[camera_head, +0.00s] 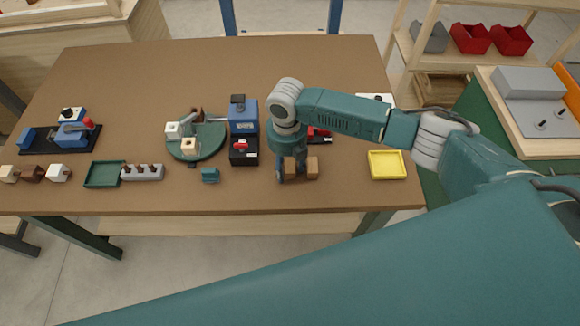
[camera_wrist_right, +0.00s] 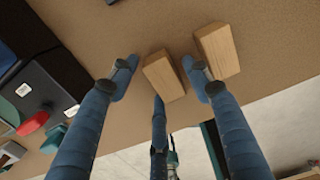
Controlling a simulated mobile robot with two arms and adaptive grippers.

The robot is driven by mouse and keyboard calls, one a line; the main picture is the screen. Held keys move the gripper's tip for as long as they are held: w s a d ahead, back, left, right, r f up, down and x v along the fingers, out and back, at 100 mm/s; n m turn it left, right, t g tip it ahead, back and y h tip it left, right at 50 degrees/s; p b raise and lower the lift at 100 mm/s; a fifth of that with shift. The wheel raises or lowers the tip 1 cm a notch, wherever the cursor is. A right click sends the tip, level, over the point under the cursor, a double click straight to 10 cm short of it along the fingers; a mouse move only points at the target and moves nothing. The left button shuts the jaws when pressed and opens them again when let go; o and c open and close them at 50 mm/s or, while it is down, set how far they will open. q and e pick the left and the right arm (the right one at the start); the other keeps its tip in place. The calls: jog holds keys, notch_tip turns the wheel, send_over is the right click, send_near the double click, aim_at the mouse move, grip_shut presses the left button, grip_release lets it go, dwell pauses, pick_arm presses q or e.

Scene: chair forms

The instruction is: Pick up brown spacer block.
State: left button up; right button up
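Two light-brown wooden blocks lie close together near the table's front edge. One block (camera_head: 313,167) is clear to the right of my right gripper (camera_head: 290,172) in the head view; the other is mostly hidden by the fingers. In the right wrist view the nearer block (camera_wrist_right: 164,76) lies between the fingertips of my right gripper (camera_wrist_right: 161,82), and the second block (camera_wrist_right: 217,51) lies outside the right finger. The fingers are spread, with a clear gap to the left one. Contact on the right cannot be told. My left gripper is not in view.
A black-and-blue fixture (camera_head: 243,150) stands left of the gripper, with a small teal block (camera_head: 210,175) in front. A yellow tray (camera_head: 387,165) is to the right. Green tray (camera_head: 104,174), peg strip (camera_head: 145,172) and a darker brown block (camera_head: 33,173) are further left.

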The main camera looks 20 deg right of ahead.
jog(key=c, duration=0.8)
jog(key=shift+r, duration=0.1)
